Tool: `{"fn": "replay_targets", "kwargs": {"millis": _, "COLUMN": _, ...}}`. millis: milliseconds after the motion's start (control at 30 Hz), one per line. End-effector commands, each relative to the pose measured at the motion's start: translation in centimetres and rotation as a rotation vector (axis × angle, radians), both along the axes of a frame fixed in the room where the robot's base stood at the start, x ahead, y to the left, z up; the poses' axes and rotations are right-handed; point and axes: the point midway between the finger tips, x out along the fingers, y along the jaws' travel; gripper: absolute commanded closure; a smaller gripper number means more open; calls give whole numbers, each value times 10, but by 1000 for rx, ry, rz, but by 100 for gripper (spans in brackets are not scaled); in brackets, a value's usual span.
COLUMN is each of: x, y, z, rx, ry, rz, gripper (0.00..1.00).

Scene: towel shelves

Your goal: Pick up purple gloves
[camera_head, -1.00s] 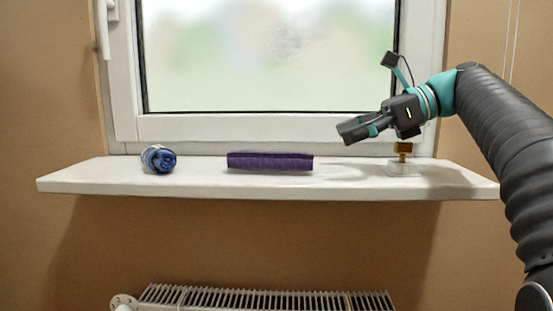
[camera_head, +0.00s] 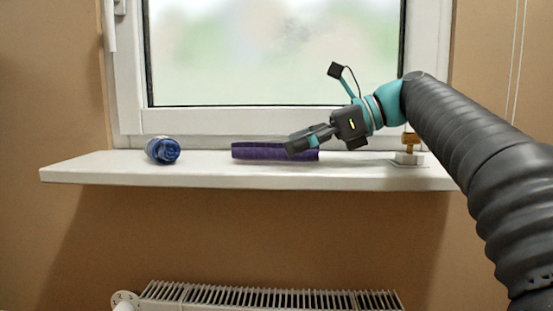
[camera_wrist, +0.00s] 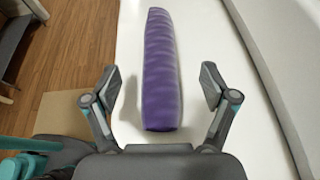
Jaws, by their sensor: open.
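The purple gloves (camera_head: 262,152) show as a long rolled purple bundle lying on the white windowsill, a little right of its middle in the head view. My gripper (camera_head: 296,146) is at the bundle's right end, in front of part of it. In the wrist view the purple bundle (camera_wrist: 161,75) runs lengthwise away from me, its near end between the two spread fingers. My gripper (camera_wrist: 160,92) is open in that view, with a gap on each side of the bundle and nothing held.
A blue rolled item (camera_head: 163,150) lies on the sill (camera_head: 110,170) to the left. A small brass-topped object on a clear base (camera_head: 409,150) stands on the right, near my arm. The window frame (camera_head: 200,125) rises behind. A radiator (camera_head: 270,297) is below.

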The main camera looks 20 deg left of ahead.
Motion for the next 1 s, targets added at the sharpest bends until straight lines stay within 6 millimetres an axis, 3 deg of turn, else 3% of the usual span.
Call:
{"fn": "replay_targets", "kwargs": {"millis": 200, "x": -7, "y": 25, "z": -12, "rx": 0, "ry": 0, "rz": 2, "gripper": 15}}
{"fn": "replay_targets", "kwargs": {"millis": 433, "x": -6, "y": 27, "z": -11, "rx": 0, "ry": -1, "rz": 0, "gripper": 15}}
{"fn": "replay_targets", "kwargs": {"millis": 467, "x": -7, "y": 27, "z": -11, "rx": 0, "ry": -1, "rz": 0, "gripper": 20}}
{"fn": "replay_targets", "kwargs": {"millis": 700, "x": -7, "y": 27, "z": -11, "rx": 0, "ry": -1, "rz": 0, "gripper": 80}}
{"fn": "replay_targets", "kwargs": {"millis": 1000, "x": -7, "y": 27, "z": -10, "rx": 0, "ry": -1, "rz": 0, "gripper": 83}}
